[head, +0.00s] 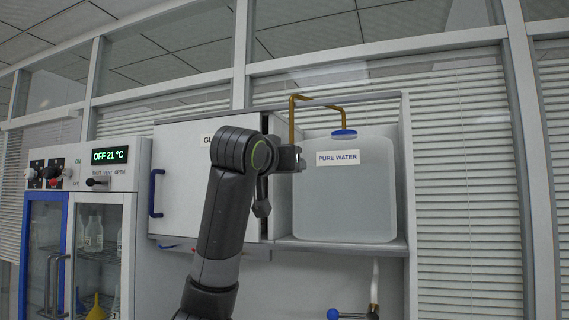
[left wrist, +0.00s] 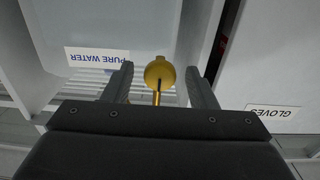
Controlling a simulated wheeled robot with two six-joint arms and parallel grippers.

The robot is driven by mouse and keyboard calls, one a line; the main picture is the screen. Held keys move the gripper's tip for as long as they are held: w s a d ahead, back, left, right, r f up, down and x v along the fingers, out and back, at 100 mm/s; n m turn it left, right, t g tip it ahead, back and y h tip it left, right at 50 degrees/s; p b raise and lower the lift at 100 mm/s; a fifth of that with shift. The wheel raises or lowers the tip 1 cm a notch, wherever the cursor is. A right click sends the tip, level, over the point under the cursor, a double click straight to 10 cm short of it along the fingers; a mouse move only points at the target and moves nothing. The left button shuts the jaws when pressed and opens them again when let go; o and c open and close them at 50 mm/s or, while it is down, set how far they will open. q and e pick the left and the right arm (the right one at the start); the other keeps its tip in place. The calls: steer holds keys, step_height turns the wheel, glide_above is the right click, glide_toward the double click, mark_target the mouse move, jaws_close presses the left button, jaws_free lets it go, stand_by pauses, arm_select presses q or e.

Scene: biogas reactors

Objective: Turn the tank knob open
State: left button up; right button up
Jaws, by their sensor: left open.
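The water tank (head: 345,195) is a translucent white container labelled PURE WATER with a blue cap, standing on a shelf. Its label shows upside down in the left wrist view (left wrist: 97,57). A brass pipe (head: 292,118) rises behind my gripper and bends over to the cap. My left gripper (head: 300,158) is in front of this pipe, left of the tank. In the left wrist view, a round brass knob (left wrist: 160,72) shows between the open fingers of the left gripper (left wrist: 160,86), with a gap on each side. In the head view the gripper hides the knob. My right gripper is not in view.
A white GLOVES cabinet (head: 180,165) with a blue handle stands left of the tank. A blue ball-ended lever (head: 333,314) is below the shelf. A glass-doored incubator (head: 100,240) reading OFF 21 °C is at far left. Blinds lie behind.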

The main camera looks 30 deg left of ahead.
arm_select(q)
steer(key=c, duration=1)
steer(key=shift+o, duration=0.2)
steer(key=shift+n+b, duration=6.85)
steer(key=shift+n, duration=2.05)
steer(key=o, duration=1)
steer(key=shift+c, duration=0.2)
steer(key=shift+s, duration=0.1)
